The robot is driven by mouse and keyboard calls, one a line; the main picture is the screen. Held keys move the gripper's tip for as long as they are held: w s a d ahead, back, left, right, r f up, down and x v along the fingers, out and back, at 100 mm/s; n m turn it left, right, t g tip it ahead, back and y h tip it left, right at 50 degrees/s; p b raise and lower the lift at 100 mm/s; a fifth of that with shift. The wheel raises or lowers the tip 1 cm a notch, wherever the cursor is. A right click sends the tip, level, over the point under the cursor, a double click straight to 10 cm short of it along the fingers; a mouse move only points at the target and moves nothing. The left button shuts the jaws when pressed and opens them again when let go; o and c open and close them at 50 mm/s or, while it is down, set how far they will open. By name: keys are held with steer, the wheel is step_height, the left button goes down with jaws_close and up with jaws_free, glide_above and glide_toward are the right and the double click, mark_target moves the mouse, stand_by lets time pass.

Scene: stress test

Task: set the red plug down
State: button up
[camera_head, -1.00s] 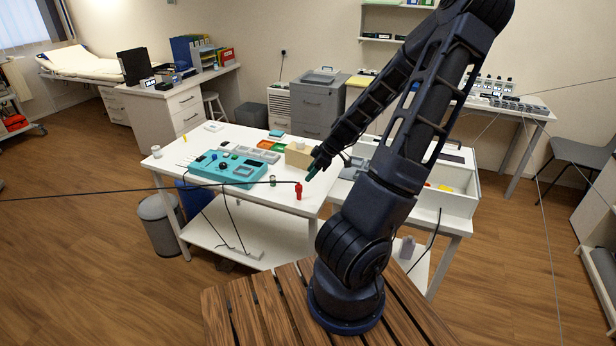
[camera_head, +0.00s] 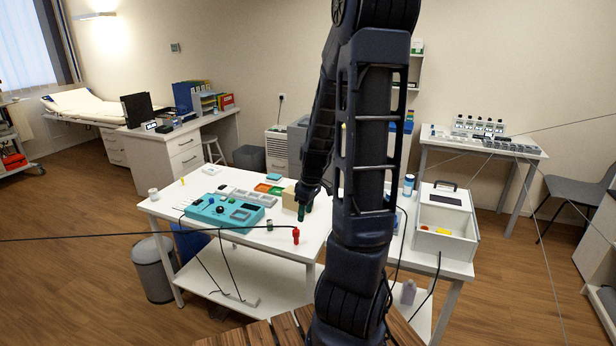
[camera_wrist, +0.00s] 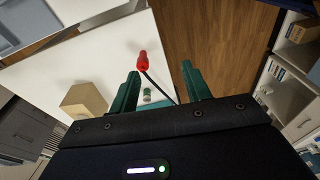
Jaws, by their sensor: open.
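The red plug (camera_head: 296,236) stands upright near the front edge of the white table (camera_head: 262,245), with a black cable running from its top to the left. It also shows in the wrist view (camera_wrist: 143,61), beyond my fingertips and apart from them. My gripper (camera_wrist: 161,72) has its two green fingers spread, with nothing held between them. In the head view my gripper (camera_head: 302,212) is above the table, just behind and beside the plug; my arm hides part of it.
A teal device (camera_head: 225,212) with knobs sits left of the plug, with a small green cylinder (camera_head: 269,225) between them. A tan block (camera_head: 290,198) is behind. A white box (camera_head: 447,222) stands on the right table. Bare tabletop surrounds the plug.

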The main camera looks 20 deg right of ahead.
steer(key=s+a+r+m+t, duration=0.2)
steer(key=s+a+r+m, duration=0.1)
steer(key=s+r, duration=0.5)
steer(key=s+a+r+m+t+h, duration=0.1)
steer(key=s+a+r+m, duration=0.2)
steer(key=r, duration=1)
steer(key=shift+s+r+m+t, duration=0.4)
steer(key=shift+s+m, duration=0.8)
steer(key=shift+s, duration=1.5)
